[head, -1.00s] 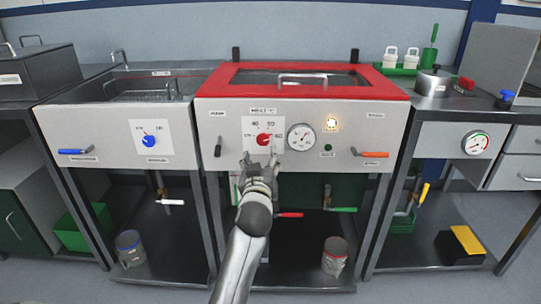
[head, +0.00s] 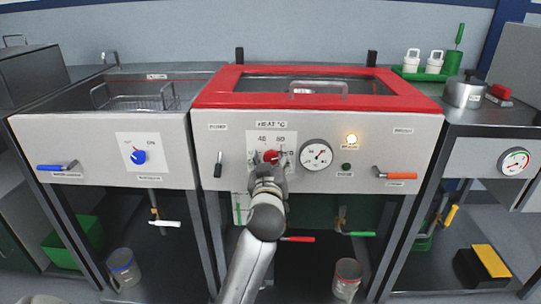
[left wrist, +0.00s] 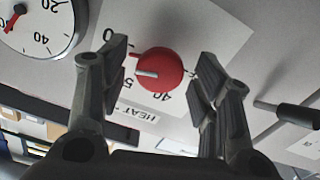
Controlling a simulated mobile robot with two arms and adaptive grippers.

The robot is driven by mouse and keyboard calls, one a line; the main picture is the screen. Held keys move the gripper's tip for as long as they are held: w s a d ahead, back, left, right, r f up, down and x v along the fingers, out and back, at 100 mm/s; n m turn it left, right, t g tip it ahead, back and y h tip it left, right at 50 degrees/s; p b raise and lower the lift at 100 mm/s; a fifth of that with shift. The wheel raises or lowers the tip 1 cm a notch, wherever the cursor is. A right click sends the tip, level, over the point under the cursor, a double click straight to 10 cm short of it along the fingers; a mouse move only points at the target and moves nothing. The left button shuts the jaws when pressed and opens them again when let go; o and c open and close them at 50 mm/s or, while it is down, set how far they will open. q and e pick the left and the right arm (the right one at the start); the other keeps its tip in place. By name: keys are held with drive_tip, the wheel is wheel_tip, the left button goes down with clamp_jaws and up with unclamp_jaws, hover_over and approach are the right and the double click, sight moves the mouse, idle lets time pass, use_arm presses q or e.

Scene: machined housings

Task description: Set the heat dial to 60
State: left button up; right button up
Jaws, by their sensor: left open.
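The red heat dial (head: 271,157) sits on a white label plate under a "HEAT °C" sign on the red-rimmed unit's front panel. In the left wrist view, the dial (left wrist: 160,70) has a white pointer line facing picture-left. A partly hidden number starting with 5 is near that side, and "40" shows below the dial. My left gripper (head: 268,173) is in front of the dial and covers its lower part. In the wrist view my left gripper (left wrist: 160,82) is open, one finger on each side of the dial, with gaps visible. My right gripper is out of view.
A round gauge (head: 316,155) is just right of the dial, with a lit lamp (head: 351,139) beyond it. A black-handled lever (head: 218,164) is left and an orange-handled one (head: 394,174) right. A blue dial (head: 138,157) is on the left unit.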

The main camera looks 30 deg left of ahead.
use_arm(q)
drive_tip(key=shift+r, duration=0.1)
drive_tip(key=c, duration=1)
drive_tip(key=shift+r+m+p, duration=0.2)
drive_tip(key=shift+m+p, duration=0.7)
drive_tip(key=shift+p, duration=0.2)
drive_tip(key=shift+f+m, duration=0.1)
drive_tip(key=shift+m, duration=0.3)
drive_tip(key=shift+m+p, duration=0.3)
drive_tip(key=shift+p, duration=0.05)
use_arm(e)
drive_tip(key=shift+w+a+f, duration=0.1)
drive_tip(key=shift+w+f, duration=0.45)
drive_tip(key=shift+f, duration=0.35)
